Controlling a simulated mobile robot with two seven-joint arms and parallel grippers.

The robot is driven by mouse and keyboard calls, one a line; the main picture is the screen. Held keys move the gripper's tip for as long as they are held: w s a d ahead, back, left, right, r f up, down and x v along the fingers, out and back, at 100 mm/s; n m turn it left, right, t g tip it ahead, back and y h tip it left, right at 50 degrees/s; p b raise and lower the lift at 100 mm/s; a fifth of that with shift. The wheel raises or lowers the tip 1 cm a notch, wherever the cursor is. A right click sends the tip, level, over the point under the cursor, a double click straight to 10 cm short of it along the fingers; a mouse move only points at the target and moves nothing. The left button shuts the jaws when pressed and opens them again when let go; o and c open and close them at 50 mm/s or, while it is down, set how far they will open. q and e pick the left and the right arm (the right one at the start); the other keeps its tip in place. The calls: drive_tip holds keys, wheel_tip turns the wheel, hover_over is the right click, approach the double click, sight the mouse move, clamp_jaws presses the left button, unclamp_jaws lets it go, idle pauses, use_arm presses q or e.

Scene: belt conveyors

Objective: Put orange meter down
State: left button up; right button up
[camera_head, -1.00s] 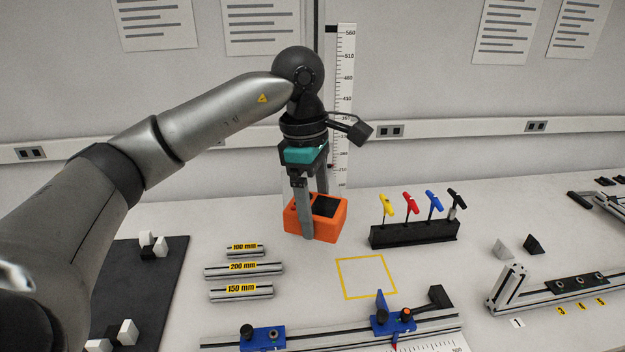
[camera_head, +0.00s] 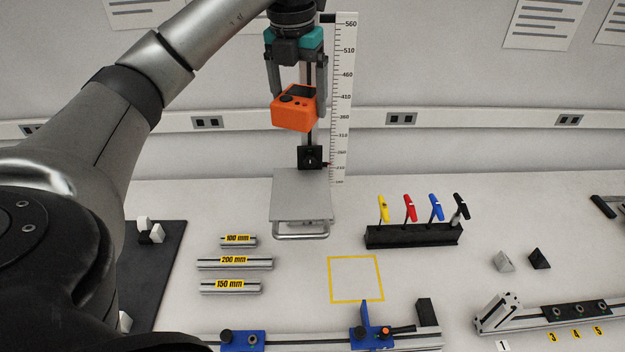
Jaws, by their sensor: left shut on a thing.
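The orange meter (camera_head: 294,112) is a small box with a dark screen and a dark knob on its top. My left gripper (camera_head: 296,100) points down and is shut on the orange meter, one finger on each side. It holds the meter in the air, in front of the vertical scale and above a grey metal platform (camera_head: 302,190). The meter does not touch the platform. A yellow square outline (camera_head: 356,279) on the table in front is empty. My right gripper is not in view.
A vertical ruler (camera_head: 342,100) stands behind the platform. A black holder (camera_head: 412,236) with several coloured-handle tools stands to the right. Labelled bars (camera_head: 235,262) lie on the left. A rail with blue clamps (camera_head: 372,335) runs along the front.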

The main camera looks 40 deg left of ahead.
use_arm(q)
wheel_tip(320, 180, down, 6)
drive_tip(key=b, duration=0.2)
hover_over(302, 196)
drive_tip(key=f, duration=0.9)
drive_tip(key=shift+s+f+p, duration=0.15)
drive_tip(key=shift+s+p, duration=0.05)
drive_tip(key=shift+p, duration=0.15)
wheel_tip(302, 196, down, 4)
drive_tip(key=shift+f, duration=0.2)
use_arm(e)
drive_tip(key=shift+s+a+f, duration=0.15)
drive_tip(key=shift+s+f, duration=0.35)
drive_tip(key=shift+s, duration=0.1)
use_arm(q)
drive_tip(key=shift+f, duration=0.1)
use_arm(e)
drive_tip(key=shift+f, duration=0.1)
use_arm(q)
drive_tip(key=o, duration=1.5)
